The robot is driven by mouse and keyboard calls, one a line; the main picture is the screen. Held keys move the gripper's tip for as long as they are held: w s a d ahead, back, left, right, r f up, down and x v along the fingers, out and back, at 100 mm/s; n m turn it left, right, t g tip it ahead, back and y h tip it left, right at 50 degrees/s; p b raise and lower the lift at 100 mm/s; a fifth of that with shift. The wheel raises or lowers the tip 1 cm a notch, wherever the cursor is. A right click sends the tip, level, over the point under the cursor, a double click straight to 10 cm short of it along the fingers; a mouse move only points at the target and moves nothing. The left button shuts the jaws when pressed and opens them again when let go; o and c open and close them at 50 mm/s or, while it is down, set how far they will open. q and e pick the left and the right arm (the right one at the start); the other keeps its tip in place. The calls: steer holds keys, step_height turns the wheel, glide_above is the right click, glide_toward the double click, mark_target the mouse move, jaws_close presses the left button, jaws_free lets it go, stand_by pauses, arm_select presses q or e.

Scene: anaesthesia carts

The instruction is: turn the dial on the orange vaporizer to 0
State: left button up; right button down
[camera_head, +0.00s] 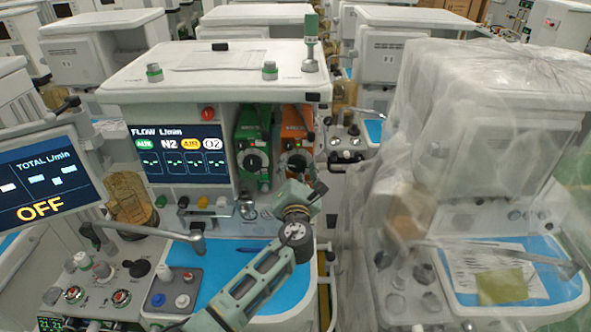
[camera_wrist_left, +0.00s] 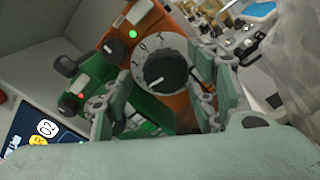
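The orange vaporizer (camera_head: 291,120) stands at the right of the machine's front panel, beside a green vaporizer (camera_head: 252,135). Its black and silver dial (camera_head: 297,163) faces forward. My left gripper (camera_head: 308,187) is just below and in front of the dial. In the wrist view my left gripper (camera_wrist_left: 160,108) has its fingers apart, on either side below the dial; no contact with it is clear. My right gripper is out of sight.
The flow screen (camera_head: 180,153) is left of the vaporizers. A blue work surface (camera_head: 225,270) lies below. A plastic-covered cart (camera_head: 470,160) stands at the right. In the wrist view the green vaporizer (camera_wrist_left: 95,82) is close to the left finger.

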arm_select(q)
steer(key=shift+s+d+f, duration=0.1)
steer(key=shift+s+d, duration=0.05)
steer(key=shift+s, duration=0.2)
steer(key=s, duration=1.1)
steer(key=shift+s, duration=0.2)
steer(key=shift+w+d, duration=0.1)
